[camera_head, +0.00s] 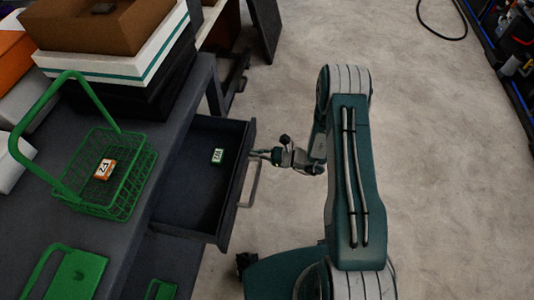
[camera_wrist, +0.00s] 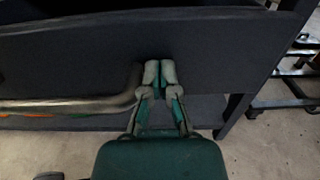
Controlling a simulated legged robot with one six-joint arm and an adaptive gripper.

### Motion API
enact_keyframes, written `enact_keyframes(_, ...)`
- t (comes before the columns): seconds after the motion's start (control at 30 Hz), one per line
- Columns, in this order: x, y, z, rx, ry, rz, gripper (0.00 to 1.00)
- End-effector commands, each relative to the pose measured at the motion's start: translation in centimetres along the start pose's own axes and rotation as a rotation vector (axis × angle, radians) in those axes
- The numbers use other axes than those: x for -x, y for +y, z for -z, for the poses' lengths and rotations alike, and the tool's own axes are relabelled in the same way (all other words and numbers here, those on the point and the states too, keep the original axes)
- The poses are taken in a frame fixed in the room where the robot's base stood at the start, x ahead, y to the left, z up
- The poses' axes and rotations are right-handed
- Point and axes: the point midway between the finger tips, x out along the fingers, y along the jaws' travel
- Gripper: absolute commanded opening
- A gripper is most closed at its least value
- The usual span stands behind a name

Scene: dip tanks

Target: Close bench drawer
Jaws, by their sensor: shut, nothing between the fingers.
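The bench drawer (camera_head: 196,190) is pulled out to the right of the dark bench (camera_head: 125,232). A small green and white block (camera_head: 217,156) lies inside it. The drawer's bar handle (camera_head: 252,184) runs along its front. My gripper (camera_head: 256,153) is at the drawer front, near the handle's far end. In the wrist view my shut, empty gripper (camera_wrist: 160,68) points at the dark drawer front (camera_wrist: 210,45), with the handle (camera_wrist: 70,105) just to its left. I cannot tell whether the fingertips touch the front.
A green wire basket (camera_head: 110,185) holding an orange and white block (camera_head: 105,169) stands on the bench. Stacked boxes (camera_head: 110,50) stand at the far end. The floor (camera_head: 440,130) to the right is clear, up to a rack (camera_head: 515,60) at the far right.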

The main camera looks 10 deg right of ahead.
Motion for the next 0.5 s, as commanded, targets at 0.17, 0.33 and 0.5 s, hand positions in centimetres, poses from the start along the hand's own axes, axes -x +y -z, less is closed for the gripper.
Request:
enact_keyframes(0.17,-4.3,0.1,0.0,-0.002,-0.006,-0.008,0.00)
enact_keyframes(0.33,-8.9,0.0,-0.1,-0.002,-0.010,-0.007,0.00)
enact_keyframes(0.5,-13.6,0.1,-0.1,0.001,-0.004,-0.006,0.00)
